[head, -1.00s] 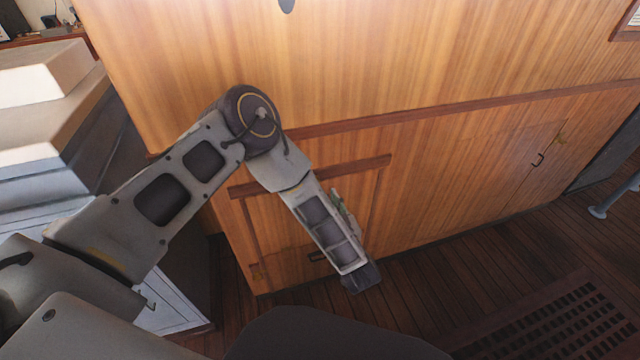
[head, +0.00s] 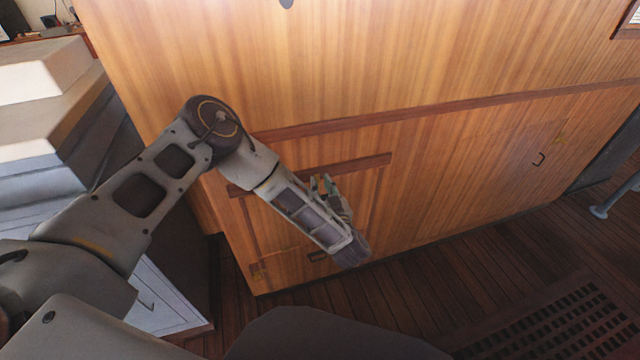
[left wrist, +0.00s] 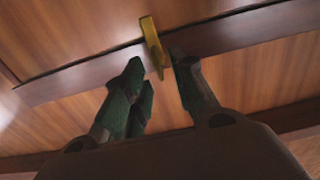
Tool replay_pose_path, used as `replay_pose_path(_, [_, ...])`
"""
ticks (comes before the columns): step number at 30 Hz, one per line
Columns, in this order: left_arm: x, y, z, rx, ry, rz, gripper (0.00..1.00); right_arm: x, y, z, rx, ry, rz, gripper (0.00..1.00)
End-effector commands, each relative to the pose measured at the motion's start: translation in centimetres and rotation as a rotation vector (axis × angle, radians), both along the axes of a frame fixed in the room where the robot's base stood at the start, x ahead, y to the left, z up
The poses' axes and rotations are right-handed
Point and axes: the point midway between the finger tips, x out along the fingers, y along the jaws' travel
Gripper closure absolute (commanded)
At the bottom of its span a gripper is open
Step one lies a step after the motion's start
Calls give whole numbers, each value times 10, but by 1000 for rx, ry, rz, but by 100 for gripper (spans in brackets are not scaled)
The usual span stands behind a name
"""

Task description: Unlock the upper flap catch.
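The upper flap catch (left wrist: 151,36) is a small yellow, brass-coloured bar. In the left wrist view it crosses the dark wooden rail and stands just beyond and between my fingertips. My left gripper (left wrist: 157,62) is open, with a green finger on each side of the catch's lower end; I cannot tell whether either touches it. In the head view my left gripper (head: 324,184) is in front of the framed wooden flap (head: 283,236), close under its top rail. The catch cannot be made out there. My right gripper is out of view.
A grey stepped unit (head: 60,125) stands at left. The wooden floor (head: 425,290) and a grating (head: 560,335) lie at right.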

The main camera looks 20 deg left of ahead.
Motion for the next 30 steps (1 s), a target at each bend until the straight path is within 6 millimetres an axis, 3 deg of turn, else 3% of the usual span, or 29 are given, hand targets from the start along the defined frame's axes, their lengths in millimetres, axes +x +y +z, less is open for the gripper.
replay_pose_path(6, [13, 8, 1, 0, -1, -1, 74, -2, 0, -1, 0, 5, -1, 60])
replay_pose_path(17, [14, 10, 1, 0, -1, -1, 74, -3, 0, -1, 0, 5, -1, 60])
replay_pose_path(23, [14, 9, 1, 0, -1, -1, 99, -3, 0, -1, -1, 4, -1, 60])
replay_pose_path(30, [14, 9, 1, 0, -1, -1, 100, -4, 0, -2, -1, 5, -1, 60])
